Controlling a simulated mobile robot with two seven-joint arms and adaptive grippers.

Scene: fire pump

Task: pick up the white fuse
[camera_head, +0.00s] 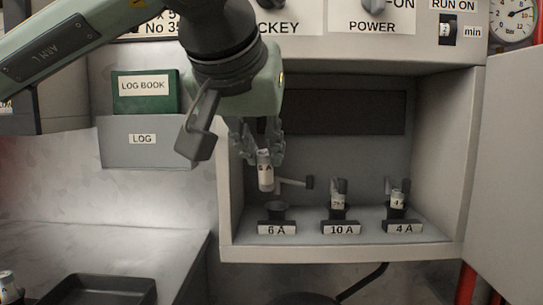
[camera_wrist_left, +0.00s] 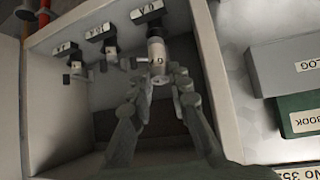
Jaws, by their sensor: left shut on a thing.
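The white fuse (camera_head: 265,179) is a small upright cylinder with a dark label, hanging in my left gripper (camera_head: 261,158) just above the black 6 A holder (camera_head: 276,211). The holder's round top shows below the fuse, with a small gap between them. In the left wrist view the fuse (camera_wrist_left: 157,50) sits between the fingers of my left gripper (camera_wrist_left: 160,82), which is shut on it. It lines up there with the 6 A label (camera_wrist_left: 145,9). My right gripper is not in view.
The 10 A holder (camera_head: 338,213) and 4 A holder (camera_head: 397,211) each carry a fuse, to the right on the same shelf. Small levers stand behind the holders. The cabinet side walls are close. A dark tray (camera_head: 145,290) lies at the lower left.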

